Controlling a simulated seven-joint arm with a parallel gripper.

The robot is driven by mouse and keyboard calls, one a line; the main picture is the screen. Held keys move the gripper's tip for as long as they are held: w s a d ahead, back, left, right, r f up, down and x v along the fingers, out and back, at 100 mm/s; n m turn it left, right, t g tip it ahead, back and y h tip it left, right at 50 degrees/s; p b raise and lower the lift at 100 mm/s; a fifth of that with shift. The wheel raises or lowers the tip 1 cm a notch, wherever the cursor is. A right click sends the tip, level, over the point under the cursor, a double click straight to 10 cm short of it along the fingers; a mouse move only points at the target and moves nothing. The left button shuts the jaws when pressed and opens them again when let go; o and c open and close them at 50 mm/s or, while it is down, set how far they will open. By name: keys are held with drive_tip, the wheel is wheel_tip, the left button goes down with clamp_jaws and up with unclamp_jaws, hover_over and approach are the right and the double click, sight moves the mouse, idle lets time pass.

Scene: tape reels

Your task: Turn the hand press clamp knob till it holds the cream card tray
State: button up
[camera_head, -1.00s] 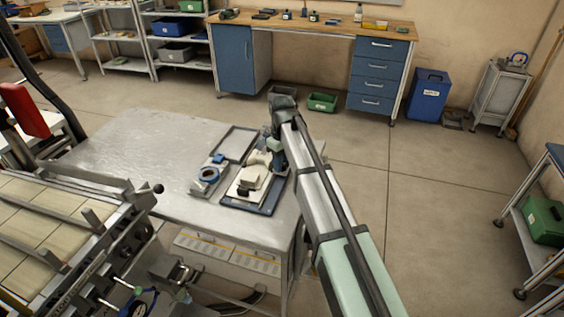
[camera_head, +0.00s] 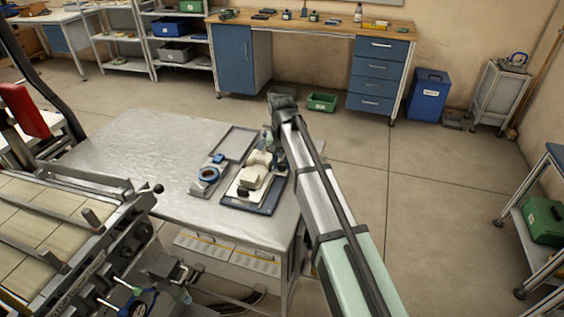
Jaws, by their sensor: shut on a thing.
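The hand press (camera_head: 260,159) is a small cream device on a dark blue base at the right end of the grey metal table (camera_head: 150,150). A cream block (camera_head: 250,181), possibly the card tray, sits at its front with a small black part beside it. My gripper (camera_head: 268,138) reaches down at the back right of the press, partly hidden by my own arm. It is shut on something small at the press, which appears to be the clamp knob. The fingertips and the knob are too small and covered to make out clearly. Whether the tray is clamped cannot be seen.
A blue ring on a grey holder (camera_head: 207,176) stands left of the press, and a flat grey tray (camera_head: 233,142) lies behind. The left of the table is bare. A machine with slatted top (camera_head: 50,225) stands at the front left.

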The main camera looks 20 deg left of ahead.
sight(282, 164)
drive_tip(key=shift+m, duration=1.2)
drive_tip(key=o, duration=1)
drive_tip(key=shift+o, duration=0.2)
drive_tip(key=shift+r, duration=0.1)
wheel_tip(282, 164, up, 14)
drive_tip(key=shift+f, duration=0.2)
